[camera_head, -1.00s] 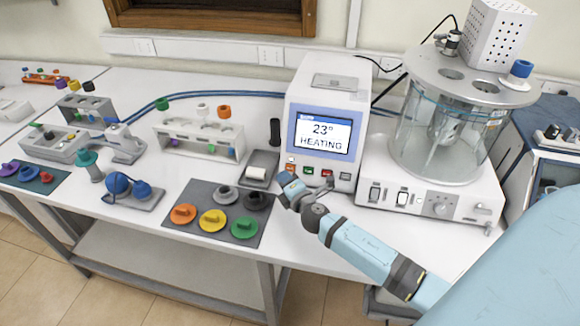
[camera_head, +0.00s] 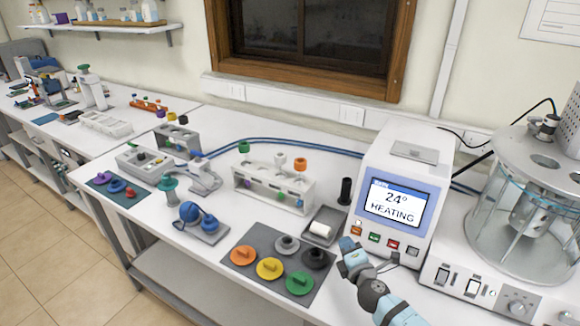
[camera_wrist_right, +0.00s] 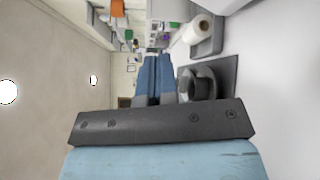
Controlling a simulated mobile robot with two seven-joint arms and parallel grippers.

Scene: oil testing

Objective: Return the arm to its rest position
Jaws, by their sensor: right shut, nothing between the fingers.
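My right gripper (camera_head: 347,245) is at the lower right of the head view, in front of the heating unit (camera_head: 400,195), whose screen reads 24° HEATING. In the right wrist view the two blue fingers (camera_wrist_right: 153,70) are together with nothing between them. The gripper is just right of the dark mat (camera_head: 240,273) with orange, yellow, green, grey and black round lids. The black lid (camera_head: 315,258) is the closest to it and also shows in the right wrist view (camera_wrist_right: 200,85). My left gripper is not in view.
A grey tray with a white roll (camera_head: 320,228) stands behind the gripper. A white rack with coloured stoppers (camera_head: 272,188) is farther left. A glass vessel apparatus (camera_head: 525,215) stands at right. Bare white tabletop (camera_head: 340,300) lies below the gripper.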

